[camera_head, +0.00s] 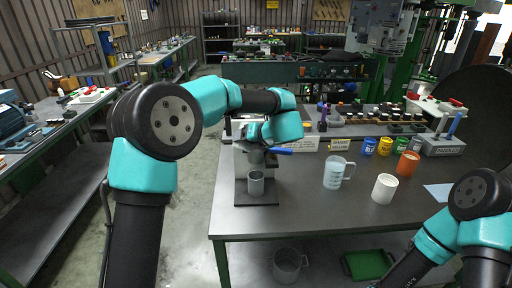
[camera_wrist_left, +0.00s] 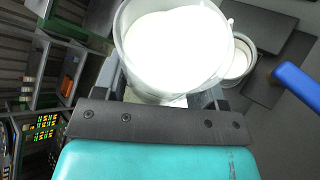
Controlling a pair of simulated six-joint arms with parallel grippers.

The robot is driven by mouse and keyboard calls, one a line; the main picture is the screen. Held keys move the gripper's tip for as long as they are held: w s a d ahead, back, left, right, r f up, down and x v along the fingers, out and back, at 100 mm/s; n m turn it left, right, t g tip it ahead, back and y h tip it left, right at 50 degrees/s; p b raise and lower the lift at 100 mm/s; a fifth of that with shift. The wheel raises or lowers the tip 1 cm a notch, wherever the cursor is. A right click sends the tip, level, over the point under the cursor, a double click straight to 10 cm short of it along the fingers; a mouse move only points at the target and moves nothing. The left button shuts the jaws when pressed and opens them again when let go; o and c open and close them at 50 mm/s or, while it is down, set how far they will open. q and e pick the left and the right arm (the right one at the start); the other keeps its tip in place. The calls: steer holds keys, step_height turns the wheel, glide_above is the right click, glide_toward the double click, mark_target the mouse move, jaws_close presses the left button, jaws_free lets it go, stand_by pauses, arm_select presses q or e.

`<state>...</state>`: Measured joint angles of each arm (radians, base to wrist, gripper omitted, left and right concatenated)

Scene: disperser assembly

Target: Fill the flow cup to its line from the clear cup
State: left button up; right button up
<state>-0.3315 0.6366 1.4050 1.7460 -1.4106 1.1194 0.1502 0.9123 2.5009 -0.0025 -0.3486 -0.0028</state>
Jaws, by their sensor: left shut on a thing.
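My left gripper (camera_wrist_left: 165,98) is shut on a clear cup (camera_wrist_left: 127,58) with white liquid in it, seen from above in the left wrist view. A smaller grey-rimmed cup with white inside, apparently the flow cup (camera_wrist_left: 248,62), shows beside and partly behind the held cup. In the head view, the flow cup (camera_head: 256,156) sits in a stand just below my left wrist. My left fingers and the held cup are mostly hidden there by my arm. I cannot tell whether liquid is running or where the fill line is. My right gripper is out of view.
A metal cup (camera_head: 256,184) stands on the stand's base plate (camera_head: 257,200). A blue lever (camera_head: 281,151) sticks out right. A translucent jug (camera_head: 334,174), white cup (camera_head: 384,190) and orange cup (camera_head: 407,164) stand right. The front middle of the table is clear.

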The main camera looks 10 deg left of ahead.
arm_select(q)
steer(key=shift+s+f+m+g+y, duration=0.15)
steer(key=shift+f+m+g+y, duration=0.25)
steer(key=shift+m+g, duration=0.5)
stand_by(3.9)
stand_by(1.1)
steer(key=shift+f, duration=0.15)
steer(key=shift+r+n+t+h, duration=0.4)
steer(key=shift+r+n+t, duration=0.15)
steer(key=shift+n+t, duration=0.2)
steer(key=shift+d+r+n+t, duration=0.1)
steer(key=shift+n+t, duration=0.25)
steer(key=shift+t, duration=0.1)
steer(key=shift+w+n+t, duration=0.2)
steer(key=shift+n+t, duration=0.1)
steer(key=shift+n, duration=0.1)
steer(key=shift+h, duration=0.4)
